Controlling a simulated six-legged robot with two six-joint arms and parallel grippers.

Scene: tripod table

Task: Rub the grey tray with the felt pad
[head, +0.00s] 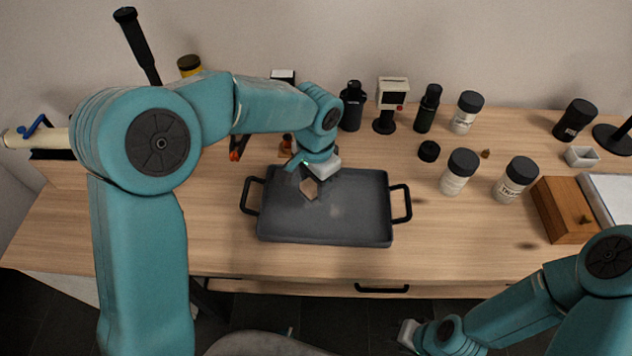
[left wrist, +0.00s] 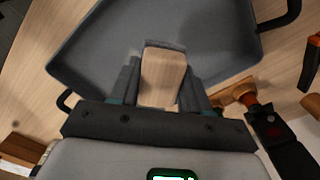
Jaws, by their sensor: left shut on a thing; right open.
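The grey tray (head: 350,218) with black handles lies on the wooden table in the head view, and it also fills the upper part of the left wrist view (left wrist: 215,40). My left gripper (head: 308,186) is over the left half of the tray. It is shut on the felt pad (head: 309,189), a light wooden block with a dark grey layer at its far edge in the left wrist view (left wrist: 163,75). I cannot tell whether the pad touches the tray floor. My right gripper (head: 408,336) is open and empty, in front of the table's front edge.
Several white jars with black lids, such as one jar (head: 459,171), stand right of the tray. A wooden box (head: 563,210) sits further right. Black bottles (head: 352,106) stand behind the tray. The table (head: 330,262) is clear in front of it.

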